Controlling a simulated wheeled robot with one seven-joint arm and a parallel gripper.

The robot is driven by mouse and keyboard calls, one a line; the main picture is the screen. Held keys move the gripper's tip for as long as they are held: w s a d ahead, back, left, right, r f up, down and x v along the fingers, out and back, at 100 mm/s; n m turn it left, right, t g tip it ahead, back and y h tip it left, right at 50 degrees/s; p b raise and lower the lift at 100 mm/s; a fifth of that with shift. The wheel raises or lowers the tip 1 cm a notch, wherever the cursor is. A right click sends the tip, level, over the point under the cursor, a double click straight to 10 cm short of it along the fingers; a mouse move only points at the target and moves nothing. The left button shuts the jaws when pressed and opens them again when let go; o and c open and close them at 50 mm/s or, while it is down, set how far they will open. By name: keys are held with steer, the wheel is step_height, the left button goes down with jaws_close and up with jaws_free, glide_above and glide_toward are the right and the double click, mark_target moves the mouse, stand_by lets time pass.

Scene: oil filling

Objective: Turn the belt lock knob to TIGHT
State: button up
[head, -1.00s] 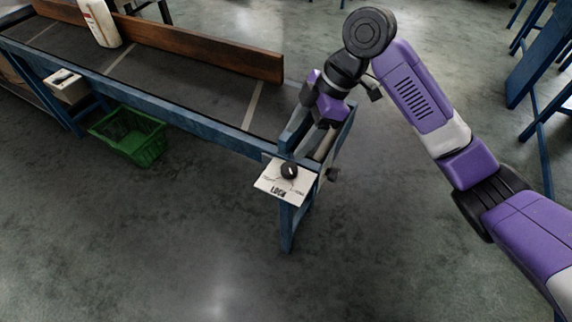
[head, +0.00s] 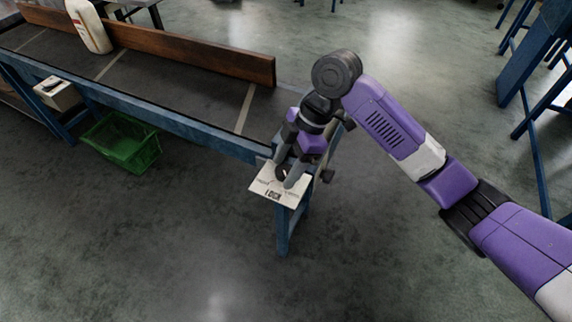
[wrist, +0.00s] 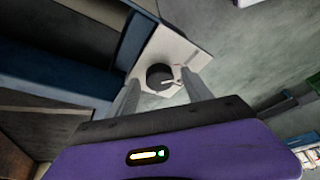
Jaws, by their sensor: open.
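The belt lock knob (wrist: 159,76) is round and black with a pale pointer line. It sits on a white plate (wrist: 181,50) at the end of the conveyor; the plate (head: 268,188) reads LOCK in the head view. My gripper (wrist: 163,85) is open, with one grey finger on each side of the knob in the wrist view. In the head view my gripper (head: 289,176) is over the plate and its fingers partly hide the knob (head: 281,172). I cannot tell whether the fingers touch the knob. The small lettering beside the knob is too small to read.
The conveyor belt (head: 170,88) with a wooden side rail (head: 190,54) runs to the upper left. A white bottle (head: 90,26) stands on it. A green crate (head: 122,142) and a small white box (head: 58,93) are at its near side. The front floor is clear.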

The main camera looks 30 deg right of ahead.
jaws_close()
steer(key=shift+r+p, duration=0.1)
steer(key=shift+p, duration=0.25)
steer(key=m+p, duration=0.1)
steer(key=m, duration=0.1)
steer(key=m+t+p, duration=0.1)
steer(key=m+p, duration=0.1)
steer(key=shift+s+a+r+h, duration=0.1)
steer(key=shift+s+a+h, duration=0.1)
steer(key=shift+h, duration=0.1)
steer(key=m+t+p, duration=0.1)
steer(key=m+p, duration=0.1)
steer(key=m+h+p, duration=0.1)
steer(key=m+p, duration=0.2)
steer(key=shift+s+t+h, duration=0.15)
steer(key=shift+t+h, duration=0.15)
steer(key=shift+t, duration=0.1)
steer(key=m+h+p, duration=0.1)
steer(key=m+p, duration=0.1)
steer(key=p, duration=0.1)
steer(key=m+p, duration=0.3)
steer(key=shift+a+m+t+h+p, duration=0.15)
steer(key=shift+m+t+h+p, duration=0.15)
steer(key=shift+t+h+p, duration=0.1)
steer(key=m+h+p, duration=0.1)
steer(key=m+p, duration=0.1)
steer(key=m, duration=0.1)
steer(key=shift+p, duration=0.4)
steer(key=shift+f, duration=0.2)
